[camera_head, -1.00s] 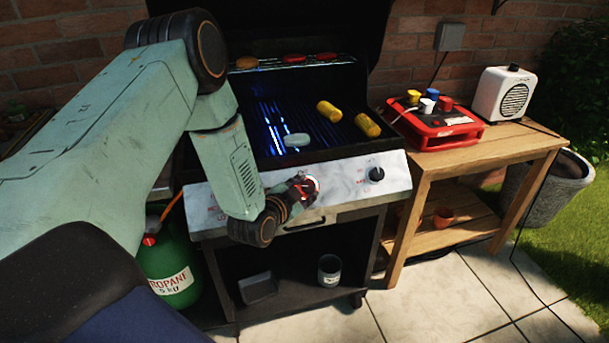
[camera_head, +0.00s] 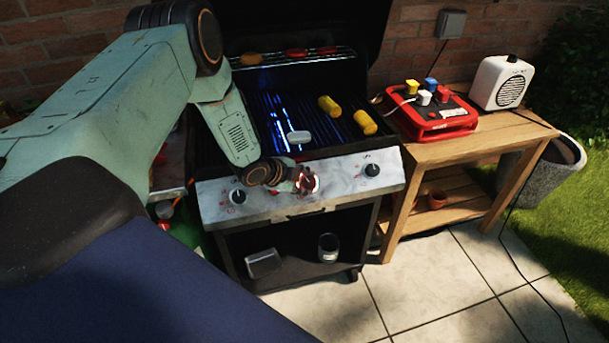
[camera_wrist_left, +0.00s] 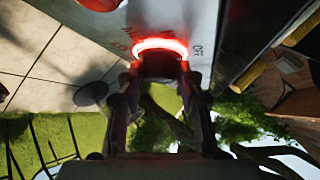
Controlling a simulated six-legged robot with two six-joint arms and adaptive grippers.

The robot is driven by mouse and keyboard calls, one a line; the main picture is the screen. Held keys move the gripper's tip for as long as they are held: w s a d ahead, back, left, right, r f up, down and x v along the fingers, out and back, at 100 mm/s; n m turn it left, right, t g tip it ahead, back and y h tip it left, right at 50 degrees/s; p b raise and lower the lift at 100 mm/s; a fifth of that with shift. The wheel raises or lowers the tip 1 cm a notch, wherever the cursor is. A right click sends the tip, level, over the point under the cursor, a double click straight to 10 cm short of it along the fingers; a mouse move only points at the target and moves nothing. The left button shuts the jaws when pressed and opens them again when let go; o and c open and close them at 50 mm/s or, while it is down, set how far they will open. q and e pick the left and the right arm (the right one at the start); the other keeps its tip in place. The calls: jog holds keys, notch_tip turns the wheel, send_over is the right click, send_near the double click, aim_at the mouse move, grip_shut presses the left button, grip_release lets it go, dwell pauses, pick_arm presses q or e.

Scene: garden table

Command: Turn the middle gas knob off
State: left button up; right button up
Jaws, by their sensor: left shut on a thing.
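The grill's front panel (camera_head: 335,180) carries a left knob (camera_head: 238,196), a right knob (camera_head: 372,170) and the middle gas knob between them. My left gripper (camera_head: 303,181) is at the middle knob and hides most of it in the head view. In the left wrist view, both fingers close on the dark middle knob (camera_wrist_left: 160,66), which has a glowing red ring (camera_wrist_left: 160,45) around its base. "OFF" lettering shows beside the ring. The exact angle of the knob is hard to tell. My right gripper is in neither view.
The grate above holds yellow corn (camera_head: 329,106) and a pale block (camera_head: 299,137); blue flames glow at its left. A wooden side table (camera_head: 470,150) with a red box (camera_head: 432,125) and a white speaker (camera_head: 502,83) stands right. A green propane tank is mostly hidden by my arm.

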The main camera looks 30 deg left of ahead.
pick_arm(q)
jog(key=shift+w+r+m+g+p, duration=0.1)
jog(key=shift+r+m+g+p, duration=0.05)
jog(key=shift+m+g+p, duration=0.4)
jog(key=shift+w+r+m+g+p, duration=0.1)
jog(key=shift+m+g+p, duration=0.25)
jog(key=shift+m+p, duration=0.25)
jog(key=shift+m+g+p, duration=0.6)
jog(key=shift+m+p, duration=0.05)
jog(key=shift+p, duration=0.2)
jog(key=shift+w+m+g+p, duration=0.1)
jog(key=shift+m+g+p, duration=0.2)
jog(key=shift+p, duration=0.2)
jog(key=shift+f, duration=0.15)
jog(key=o, duration=1.2)
jog(key=shift+c, duration=0.2)
